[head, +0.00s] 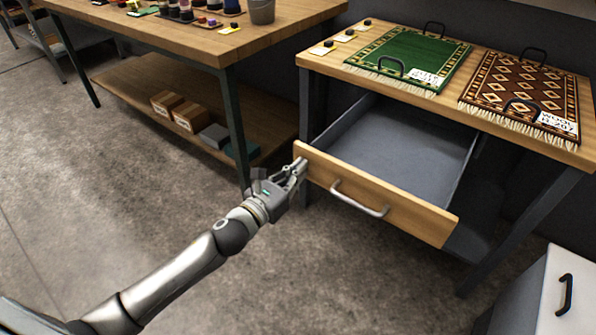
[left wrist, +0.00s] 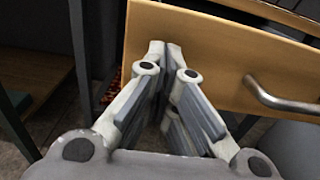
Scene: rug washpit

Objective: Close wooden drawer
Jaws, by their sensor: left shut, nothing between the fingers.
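The wooden drawer (head: 412,208) is pulled well out from under the right table, and its grey inside (head: 395,145) looks empty. A metal bar handle (head: 358,198) is on its front. My left gripper (head: 300,166) is shut and empty, with its fingertips at the left end of the drawer front. In the left wrist view the shut fingertips (left wrist: 165,48) lie against or just before the wooden front (left wrist: 215,55); I cannot tell if they touch. The handle (left wrist: 280,102) is to their right. My right gripper is not in view.
The right table (head: 340,68) carries a green rug sample (head: 408,57) and a brown patterned one (head: 518,90). Another workbench (head: 200,40) stands at the left, with boxes (head: 188,117) on its lower shelf. A white cabinet (head: 565,300) is at lower right. The floor in front is clear.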

